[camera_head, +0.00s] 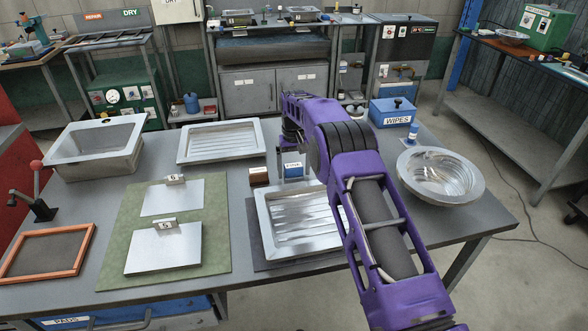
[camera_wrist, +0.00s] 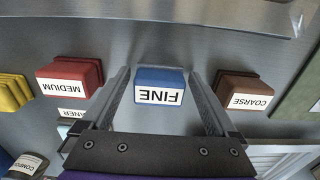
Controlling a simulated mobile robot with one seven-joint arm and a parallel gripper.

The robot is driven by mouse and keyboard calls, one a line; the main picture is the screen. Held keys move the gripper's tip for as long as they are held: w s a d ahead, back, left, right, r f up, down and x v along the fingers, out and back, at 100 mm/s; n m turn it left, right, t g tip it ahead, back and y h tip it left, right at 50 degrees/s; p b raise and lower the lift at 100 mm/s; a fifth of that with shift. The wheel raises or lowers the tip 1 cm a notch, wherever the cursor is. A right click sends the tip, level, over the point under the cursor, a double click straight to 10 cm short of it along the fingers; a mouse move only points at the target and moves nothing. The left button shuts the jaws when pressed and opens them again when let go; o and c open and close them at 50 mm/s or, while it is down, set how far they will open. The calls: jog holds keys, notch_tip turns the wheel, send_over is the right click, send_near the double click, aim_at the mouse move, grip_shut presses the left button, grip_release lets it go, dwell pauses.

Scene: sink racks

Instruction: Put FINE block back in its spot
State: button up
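The FINE block (camera_wrist: 160,86) is blue with a white label. In the wrist view it lies between the two fingers of my gripper (camera_wrist: 158,74), with a gap on each side. My gripper is open and holds nothing. In the head view, the small blue labelled block (camera_head: 293,170) sits on the bench behind the ribbed steel sink, just right of a brown block (camera_head: 259,176). My purple arm reaches over from the right, and my fingers are hard to make out there. No marked spot for the block can be made out.
The wrist view shows the red MEDIUM block (camera_wrist: 68,78), brown COARSE block (camera_wrist: 243,92) and a yellow block (camera_wrist: 13,92). On the bench are the ribbed sink (camera_head: 262,218), round basin (camera_head: 441,177), blue WIPES box (camera_head: 392,112) and green mat (camera_head: 116,238) with metal sheets.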

aim_at(294, 167)
jog(key=shift+r, duration=0.1)
notch_tip(294, 167, up, 12)
jog(key=shift+r+p, duration=0.1)
jog(key=shift+p, duration=0.45)
